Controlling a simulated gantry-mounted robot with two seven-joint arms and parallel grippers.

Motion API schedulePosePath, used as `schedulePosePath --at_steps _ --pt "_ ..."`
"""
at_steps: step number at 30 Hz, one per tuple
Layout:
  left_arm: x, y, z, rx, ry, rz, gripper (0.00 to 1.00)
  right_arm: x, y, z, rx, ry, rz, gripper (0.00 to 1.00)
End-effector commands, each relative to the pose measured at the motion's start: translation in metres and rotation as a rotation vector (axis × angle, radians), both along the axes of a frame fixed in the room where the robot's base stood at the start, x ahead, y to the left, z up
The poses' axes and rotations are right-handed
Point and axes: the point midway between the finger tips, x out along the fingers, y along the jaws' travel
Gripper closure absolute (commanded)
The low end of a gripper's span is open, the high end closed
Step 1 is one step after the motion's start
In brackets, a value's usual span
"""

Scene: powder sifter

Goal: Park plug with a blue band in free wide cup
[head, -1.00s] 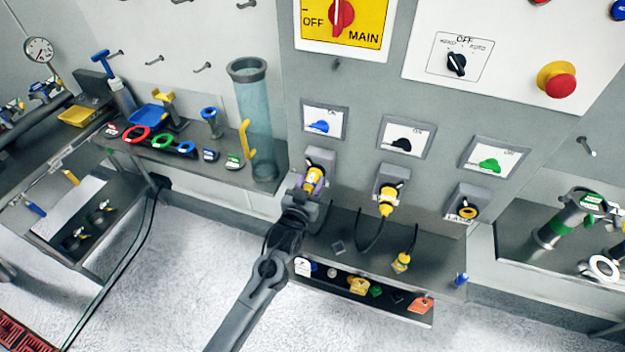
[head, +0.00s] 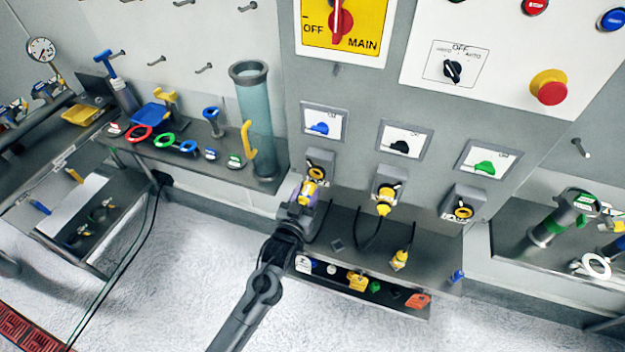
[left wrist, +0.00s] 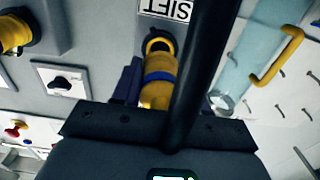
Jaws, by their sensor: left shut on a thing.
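The yellow plug with a blue band (left wrist: 160,76) is between the fingers of my left gripper (head: 303,200), which is shut on it. The plug also shows in the head view (head: 308,190), just below and in front of the left socket (head: 320,167) on the grey panel. It looks drawn out of that socket, though the gap is small. In the left wrist view a black bar crosses in front, and the plug's lower end is hidden by the gripper. I cannot clearly make out a wide cup; a small dark square (head: 337,245) lies on the shelf below the sockets.
A yellow plug sits in the middle socket (head: 385,190). A lower ledge holds several small coloured items. A clear tube (head: 255,120) stands left.

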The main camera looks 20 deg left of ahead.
Motion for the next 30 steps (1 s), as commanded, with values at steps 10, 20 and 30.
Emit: schedulePosePath --at_steps 10,20,30 --pt "-0.013 0.0 0.002 0.0 -0.001 0.0 1.0 0.0 0.001 0.01 0.007 0.0 -0.004 1.0" --pt "-0.017 0.0 0.001 0.0 -0.001 0.0 1.0 0.0 0.001 0.011 0.005 0.001 -0.004 1.0" --pt "-0.016 -0.003 0.0 0.001 0.01 -0.019 1.0 0.0 -0.001 0.013 -0.003 0.001 0.002 1.0"
